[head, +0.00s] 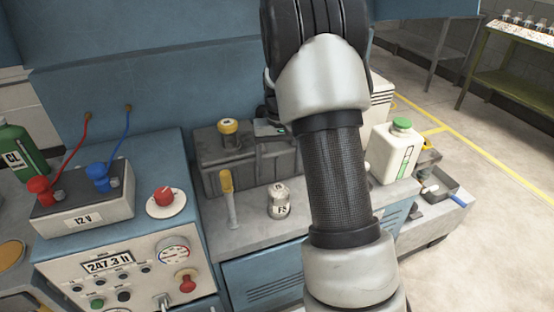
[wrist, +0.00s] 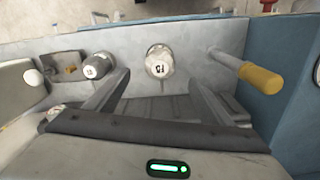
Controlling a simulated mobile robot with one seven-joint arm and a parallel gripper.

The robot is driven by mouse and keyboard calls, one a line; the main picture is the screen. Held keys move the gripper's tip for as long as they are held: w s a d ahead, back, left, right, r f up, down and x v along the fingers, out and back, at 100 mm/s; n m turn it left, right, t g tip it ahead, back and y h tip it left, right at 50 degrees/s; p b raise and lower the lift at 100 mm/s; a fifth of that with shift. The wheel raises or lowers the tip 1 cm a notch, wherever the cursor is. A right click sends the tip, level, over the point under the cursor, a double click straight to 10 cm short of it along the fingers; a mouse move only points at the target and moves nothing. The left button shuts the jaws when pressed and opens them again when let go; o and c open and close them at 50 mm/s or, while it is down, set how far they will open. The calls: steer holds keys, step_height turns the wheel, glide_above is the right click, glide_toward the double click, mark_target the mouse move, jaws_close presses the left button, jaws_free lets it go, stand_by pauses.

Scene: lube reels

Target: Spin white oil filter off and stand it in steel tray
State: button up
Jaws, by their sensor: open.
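The white oil filter (head: 280,202) is a short pale cylinder with a dark printed label, on the grey bench beside the yellow-handled rod. It also shows in the wrist view (wrist: 159,62), upper middle, in line with the gap between my fingers. My gripper (wrist: 158,82) is open and empty, its fingers pointing towards the filter; I cannot tell how far off it is.
A grey labelled cylinder (wrist: 97,65) stands beside the white filter. The yellow-handled rod (head: 227,193) stands on its other side. A white jug with green cap (head: 395,152), a dark box (head: 215,155) and the control panel (head: 115,270) surround the bench top.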

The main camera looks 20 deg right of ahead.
mark_target(280, 200)
step_height(280, 200, down, 15)
steer(key=shift+f+b, duration=0.1)
steer(key=shift+b, duration=1.05)
steer(key=c, duration=1.4)
steer(key=shift+o, duration=0.2)
steer(key=n, duration=0.2)
steer(key=shift+f+n+b, duration=0.1)
steer(key=shift+n+b, duration=0.2)
steer(key=shift+b, duration=0.1)
steer(key=n, duration=0.2)
steer(key=shift+n, duration=0.3)
steer(key=shift+d+n, duration=0.1)
steer(key=shift+n, duration=0.9)
steer(key=n, duration=0.3)
